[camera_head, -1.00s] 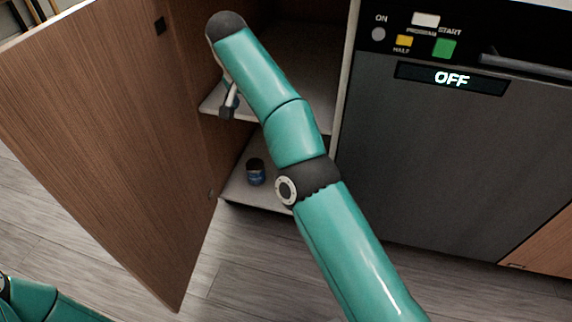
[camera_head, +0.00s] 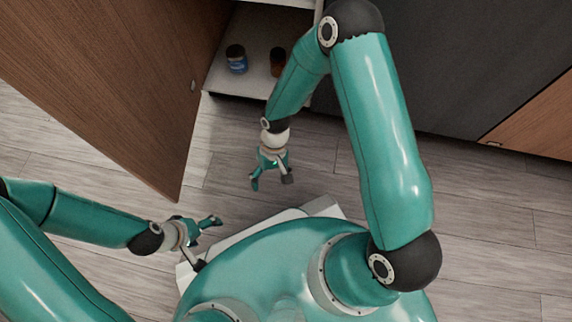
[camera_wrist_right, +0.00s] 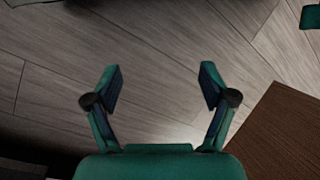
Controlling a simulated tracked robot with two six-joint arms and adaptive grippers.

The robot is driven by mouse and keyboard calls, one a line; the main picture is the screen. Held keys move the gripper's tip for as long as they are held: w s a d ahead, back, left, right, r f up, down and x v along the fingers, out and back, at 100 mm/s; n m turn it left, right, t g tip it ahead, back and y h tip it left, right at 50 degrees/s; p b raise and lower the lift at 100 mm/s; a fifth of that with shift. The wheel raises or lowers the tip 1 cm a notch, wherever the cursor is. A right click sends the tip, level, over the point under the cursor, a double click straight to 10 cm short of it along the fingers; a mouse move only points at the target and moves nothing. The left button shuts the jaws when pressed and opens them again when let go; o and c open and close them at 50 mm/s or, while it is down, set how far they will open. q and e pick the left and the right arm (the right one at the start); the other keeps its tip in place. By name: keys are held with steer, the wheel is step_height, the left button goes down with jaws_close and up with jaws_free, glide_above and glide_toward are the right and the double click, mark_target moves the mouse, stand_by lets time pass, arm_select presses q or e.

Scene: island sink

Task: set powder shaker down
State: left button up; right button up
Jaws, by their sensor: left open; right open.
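Two small containers stand on the cabinet's bottom shelf (camera_head: 228,82) in the head view: a blue jar with a dark lid (camera_head: 236,60) and a dark reddish-brown one (camera_head: 278,62) to its right. I cannot tell which, if either, is the powder shaker. My right gripper (camera_head: 271,182) is open and empty, over the floor in front of the cabinet, apart from both containers. In the right wrist view its fingers (camera_wrist_right: 162,76) are spread with only floor between them. My left gripper (camera_head: 208,243) is open and empty, close to my base.
The wooden cabinet door (camera_head: 110,80) stands open on the left; a brown panel, probably this door, shows in the right wrist view (camera_wrist_right: 285,135). The dark dishwasher front (camera_head: 460,70) is on the right. Bare wooden floor (camera_head: 225,140) lies before the cabinet.

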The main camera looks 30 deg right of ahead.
steer(key=s+d+m+t+y, duration=0.1)
steer(key=s+d+t, duration=0.1)
steer(key=s, duration=0.3)
steer(key=shift+s+d+f+m+t, duration=0.2)
steer(key=shift+s+f+m+t, duration=0.15)
steer(key=shift+t, duration=0.45)
steer(key=shift+r, duration=0.1)
